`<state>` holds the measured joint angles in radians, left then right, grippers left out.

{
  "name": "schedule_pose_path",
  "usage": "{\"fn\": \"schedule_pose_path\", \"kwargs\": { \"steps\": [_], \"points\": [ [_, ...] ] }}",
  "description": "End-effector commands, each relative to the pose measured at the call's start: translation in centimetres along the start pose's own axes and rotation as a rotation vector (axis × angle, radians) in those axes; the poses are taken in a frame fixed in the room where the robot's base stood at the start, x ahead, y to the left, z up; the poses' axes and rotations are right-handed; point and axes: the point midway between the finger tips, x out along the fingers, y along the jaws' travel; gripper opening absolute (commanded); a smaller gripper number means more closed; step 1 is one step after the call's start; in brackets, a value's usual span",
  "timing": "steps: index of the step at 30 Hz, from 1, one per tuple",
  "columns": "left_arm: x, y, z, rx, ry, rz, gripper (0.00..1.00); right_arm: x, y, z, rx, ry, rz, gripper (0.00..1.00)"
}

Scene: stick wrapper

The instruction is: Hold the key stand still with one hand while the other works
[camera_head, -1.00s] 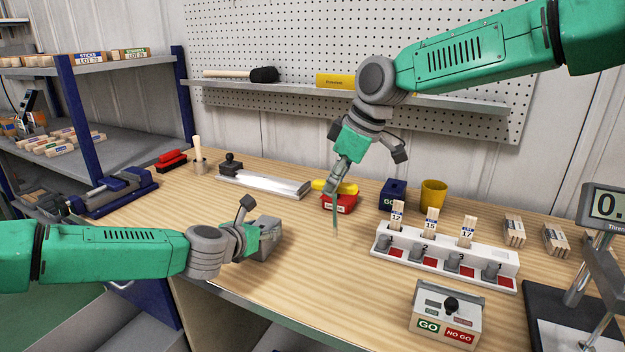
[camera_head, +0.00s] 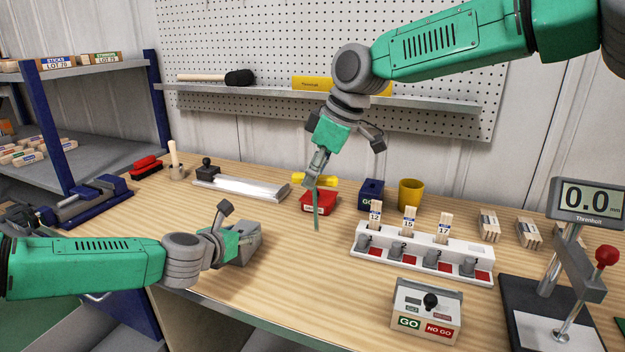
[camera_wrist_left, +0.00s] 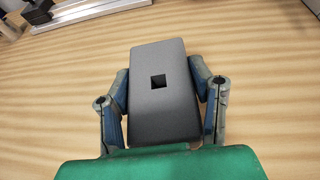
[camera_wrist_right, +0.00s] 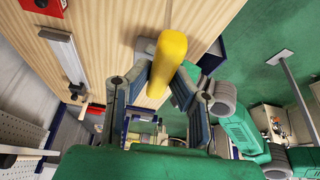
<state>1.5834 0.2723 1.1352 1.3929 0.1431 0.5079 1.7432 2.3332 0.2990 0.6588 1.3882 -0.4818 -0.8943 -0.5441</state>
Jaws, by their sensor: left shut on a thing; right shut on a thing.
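The key stand is a dark grey block (camera_head: 243,244) at the bench's front left. The left wrist view shows its top face (camera_wrist_left: 161,104) with a square hole. My left gripper (camera_head: 228,243) is shut on it, one finger on each side. My right gripper (camera_head: 319,172) is above the middle of the bench, clear of the stand and to its right. It is shut on a yellow-handled key (camera_wrist_right: 166,62), whose thin grey-green shaft (camera_head: 316,208) points down in the head view. Whether the shaft's tip touches the bench is unclear.
A red box (camera_head: 321,201) lies behind the shaft. A white rack (camera_head: 420,257) with numbered sticks stands to the right, with a GO/NO GO box (camera_head: 426,312) in front and a gauge (camera_head: 560,270) beyond. Bench between the stand and rack is clear.

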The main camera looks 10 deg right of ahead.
Motion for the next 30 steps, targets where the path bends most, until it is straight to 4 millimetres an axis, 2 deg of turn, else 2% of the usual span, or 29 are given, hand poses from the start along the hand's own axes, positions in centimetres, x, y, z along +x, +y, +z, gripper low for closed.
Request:
{"fn": "schedule_pose_path", "kwargs": {
  "steps": [6,7,9,22,26,30],
  "points": [
    [0.0,-0.1,-0.4,-0.001,0.006,-0.002,0.1,0.0,0.0,0.0,0.0,0.0,0.0,0.0],
    [0.0,-0.1,-0.4,-0.001,0.006,-0.002,0.51,0.0,0.0,0.0,0.0,0.0,0.0,0.0],
    [0.0,-0.1,-0.4,-0.001,0.006,-0.002,0.72,0.0,0.0,0.0,0.0,0.0,0.0,0.0],
    [-0.8,0.0,-0.1,-0.001,0.001,0.0,0.72,-0.1,-0.1,0.1,0.0,0.001,0.001,0.0],
    [-2.5,0.0,-0.1,-0.001,0.002,-0.001,0.72,-0.1,-0.1,0.1,0.0,0.001,0.001,0.0],
    [-5.3,0.1,-0.1,-0.001,0.002,-0.001,0.72,-0.1,-0.1,0.0,0.0,0.001,0.001,0.0]
  ]
}}
